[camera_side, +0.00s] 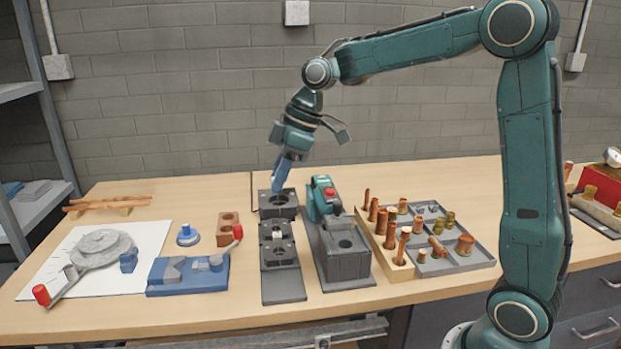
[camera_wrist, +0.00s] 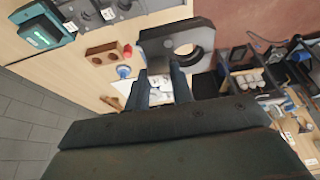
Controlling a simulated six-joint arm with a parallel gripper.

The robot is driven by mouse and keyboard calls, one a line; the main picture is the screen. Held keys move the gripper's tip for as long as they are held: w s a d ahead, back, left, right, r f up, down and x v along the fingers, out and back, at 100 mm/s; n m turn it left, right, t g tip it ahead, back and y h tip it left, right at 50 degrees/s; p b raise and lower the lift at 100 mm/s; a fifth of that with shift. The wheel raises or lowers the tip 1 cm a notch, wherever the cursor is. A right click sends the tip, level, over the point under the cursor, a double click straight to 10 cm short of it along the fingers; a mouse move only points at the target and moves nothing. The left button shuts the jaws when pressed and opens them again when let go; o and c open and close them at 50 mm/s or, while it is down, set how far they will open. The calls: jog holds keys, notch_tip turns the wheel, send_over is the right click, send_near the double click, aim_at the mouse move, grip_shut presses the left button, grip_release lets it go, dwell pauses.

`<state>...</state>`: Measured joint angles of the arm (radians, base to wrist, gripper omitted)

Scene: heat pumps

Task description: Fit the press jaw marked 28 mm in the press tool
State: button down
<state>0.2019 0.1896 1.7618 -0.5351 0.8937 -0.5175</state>
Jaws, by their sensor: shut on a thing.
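My gripper (camera_side: 283,172) points down and is shut on a dark grey press jaw (camera_wrist: 200,38) with a large round opening, held at the fingertips in the wrist view. In the side view, the held jaw (camera_side: 278,203) appears at the far end of the dark grey jaw rack (camera_side: 284,288); I cannot tell whether it touches the rack. Another jaw (camera_side: 278,250) sits nearer on the rack. The teal press tool (camera_side: 321,200) with a red button stands just right, behind a grey block (camera_side: 343,262) with a round hole. No size marking is readable.
Right are a wooden rack of copper fittings (camera_side: 402,270) and a grey tray (camera_side: 455,265).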

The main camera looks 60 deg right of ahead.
jog(key=shift+s+d+r, duration=0.15)
jog(key=shift+d, duration=0.3)
jog(key=s+d+r, duration=0.1)
jog(key=s+d, duration=0.6)
jog(key=d, duration=0.4)
jog(key=shift+s+d+r, duration=0.35)
jog(key=shift+r, duration=0.05)
jog(key=shift+f, duration=0.1)
jog(key=shift+f, duration=0.9)
jog(key=shift+f, duration=0.15)
jog(key=shift+f, duration=4.35)
jog(key=shift+f, duration=1.55)
